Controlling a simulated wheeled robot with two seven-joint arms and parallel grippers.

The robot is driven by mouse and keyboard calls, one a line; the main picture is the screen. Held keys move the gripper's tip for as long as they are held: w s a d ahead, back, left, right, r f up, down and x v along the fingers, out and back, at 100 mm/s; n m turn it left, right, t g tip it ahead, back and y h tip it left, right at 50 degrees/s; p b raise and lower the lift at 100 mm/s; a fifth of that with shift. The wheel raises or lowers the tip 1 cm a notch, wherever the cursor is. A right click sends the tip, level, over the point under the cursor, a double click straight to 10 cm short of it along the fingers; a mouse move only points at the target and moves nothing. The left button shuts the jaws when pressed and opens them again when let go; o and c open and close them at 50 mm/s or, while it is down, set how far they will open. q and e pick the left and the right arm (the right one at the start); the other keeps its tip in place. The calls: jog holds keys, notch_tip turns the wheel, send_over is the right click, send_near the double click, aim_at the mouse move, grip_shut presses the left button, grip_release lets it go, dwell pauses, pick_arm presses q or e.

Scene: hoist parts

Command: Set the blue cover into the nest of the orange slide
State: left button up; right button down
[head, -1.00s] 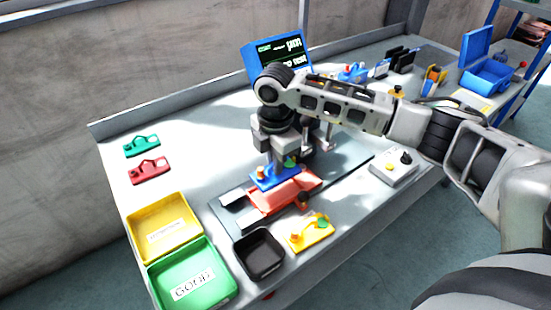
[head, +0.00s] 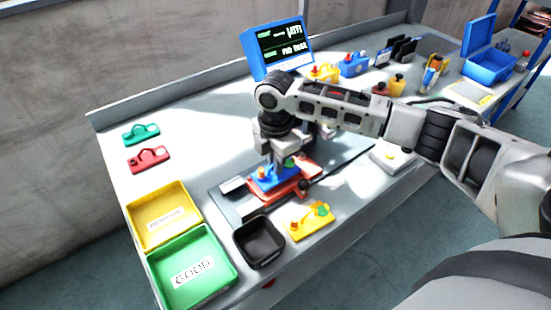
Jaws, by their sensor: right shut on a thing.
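My right gripper (head: 279,160) points down over the fixture and is shut on the blue cover (head: 272,181). The blue cover has an orange knob at its left end and a green part near its right end. It is over the orange slide (head: 300,191), which looks red-orange and shows along the cover's front and right sides. The cover hides much of the slide, including its nest. I cannot tell whether the cover touches the slide or is seated. My left gripper is not in view.
A black tray (head: 259,243) and a yellow cover (head: 309,221) lie in front of the fixture. Yellow (head: 134,240) and green (head: 232,283) bins stand at the left. A screen (head: 277,48) stands behind. Green (head: 141,133) and red (head: 148,158) covers lie at the back left.

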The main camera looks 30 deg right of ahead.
jog(key=shift+f, duration=0.45)
jog(key=shift+f, duration=0.4)
jog(key=c, duration=1.1)
grip_release()
jog(key=shift+r, duration=0.1)
jog(key=shift+r+p, duration=0.35)
jog(key=shift+r, duration=4.05)
